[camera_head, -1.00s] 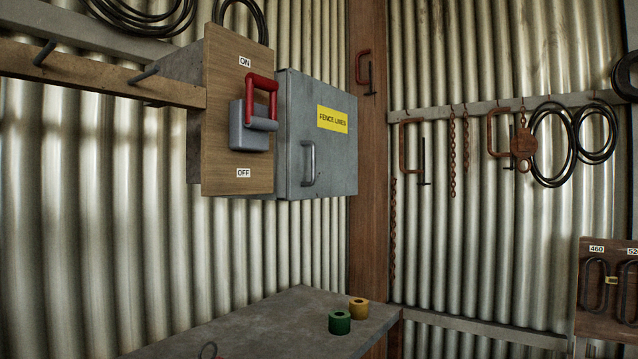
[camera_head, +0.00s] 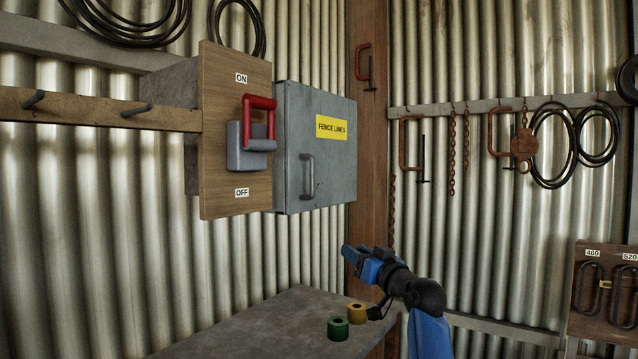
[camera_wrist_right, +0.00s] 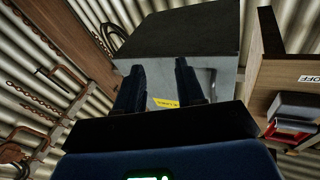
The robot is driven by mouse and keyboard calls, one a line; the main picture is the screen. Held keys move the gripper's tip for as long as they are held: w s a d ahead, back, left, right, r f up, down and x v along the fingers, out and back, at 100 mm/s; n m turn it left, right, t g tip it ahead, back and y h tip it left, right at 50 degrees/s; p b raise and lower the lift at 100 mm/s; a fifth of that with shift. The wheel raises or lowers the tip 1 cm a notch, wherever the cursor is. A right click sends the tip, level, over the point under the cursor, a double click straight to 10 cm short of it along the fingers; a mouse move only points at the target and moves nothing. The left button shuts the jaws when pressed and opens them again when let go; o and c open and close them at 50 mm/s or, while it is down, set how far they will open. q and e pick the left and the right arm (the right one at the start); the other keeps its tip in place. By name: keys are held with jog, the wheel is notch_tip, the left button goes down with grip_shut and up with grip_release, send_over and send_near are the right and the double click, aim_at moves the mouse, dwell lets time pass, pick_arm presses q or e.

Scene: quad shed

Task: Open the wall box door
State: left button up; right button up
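The grey wall box (camera_head: 340,170) hangs on the corrugated wall, with a yellow "FENCE LINES" label on its door. The door looks shut, and its vertical bar handle (camera_head: 308,176) is on the left side. My right gripper (camera_head: 345,252) is below and to the right of the box, apart from the handle. In the right wrist view the box (camera_wrist_right: 185,35) shows from below, beyond my right gripper (camera_wrist_right: 158,82). Its two dark fingers are spread with nothing visibly between them but a glimpse of the box and label. My left gripper is not in view.
A wooden switch board (camera_head: 222,185) with a red-handled lever (camera_head: 260,104) juts out just left of the box. Below is a grey bench (camera_head: 265,325) with green (camera_head: 338,328) and yellow (camera_head: 356,313) rolls. Clamps and chains hang at right.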

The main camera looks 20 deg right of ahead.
notch_tip(320, 180, up, 10)
jog(key=s+a+n+g+y, duration=0.1)
jog(key=n+y, duration=0.1)
jog(key=n+g+y+p, duration=0.2)
jog(key=n, duration=0.1)
send_near(313, 171)
jog(key=p+x, duration=0.1)
jog(key=x, duration=0.1)
jog(key=p+x, duration=0.4)
jog(key=shift+w+a+r, duration=0.15)
jog(key=shift+w+r, duration=0.15)
jog(key=shift+w+a+f, duration=0.2)
jog(key=shift+w+a, duration=0.1)
jog(key=shift+w, duration=0.4)
grip_shut()
